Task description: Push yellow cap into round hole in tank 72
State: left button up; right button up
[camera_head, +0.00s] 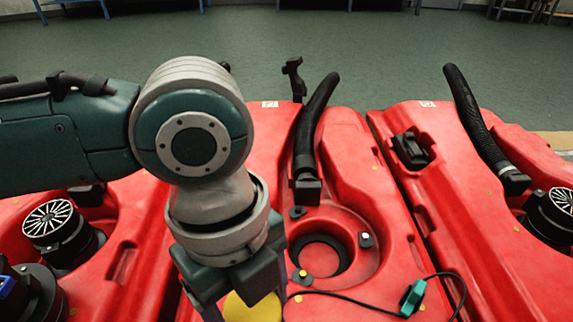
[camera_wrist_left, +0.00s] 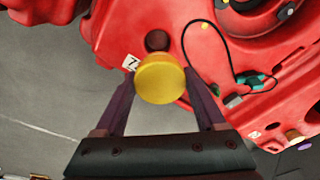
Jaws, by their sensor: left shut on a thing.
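The yellow cap (camera_head: 252,308) is at the bottom edge of the head view, partly cut off and partly behind my left gripper (camera_head: 232,290). In the left wrist view my left gripper (camera_wrist_left: 158,82) is shut on the yellow cap (camera_wrist_left: 160,80), its round face showing between the fingertips. A dark round hole (camera_wrist_left: 157,40) in the red tank (camera_wrist_left: 218,70) shows just past the cap in that view. A white label (camera_wrist_left: 130,62) beside it shows a 7; the rest is hidden. The gap between cap and tank cannot be told. My right gripper is not in view.
The middle red tank (camera_head: 350,190) carries a black hose (camera_head: 316,115), a large round opening (camera_head: 318,257) and a black cable with a teal connector (camera_head: 412,298). Another red tank (camera_head: 470,230) stands to the right. Green floor (camera_head: 330,45) lies open behind the tanks.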

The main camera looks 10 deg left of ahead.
pick_arm(q)
jog(key=shift+m, duration=0.7)
jog(key=f+b, duration=0.1)
jog(key=f, duration=0.1)
jog(key=s+f, duration=0.1)
jog(key=f, duration=0.1)
jog(key=shift+d+f+b, duration=0.15)
jog(key=shift+d+b, duration=0.05)
jog(key=shift+b, duration=0.15)
jog(key=shift+f+b, duration=2.8)
jog(key=shift+b, duration=0.05)
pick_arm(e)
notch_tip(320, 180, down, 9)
pick_arm(q)
jog(key=shift+f, duration=0.15)
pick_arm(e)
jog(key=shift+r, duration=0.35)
pick_arm(q)
jog(key=shift+f, duration=0.2)
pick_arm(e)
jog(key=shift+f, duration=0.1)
pick_arm(q)
jog(key=shift+f, duration=0.35)
jog(key=shift+f, duration=0.4)
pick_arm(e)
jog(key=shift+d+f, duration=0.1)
pick_arm(q)
jog(key=shift+a+f, duration=0.1)
jog(key=shift+f, duration=0.25)
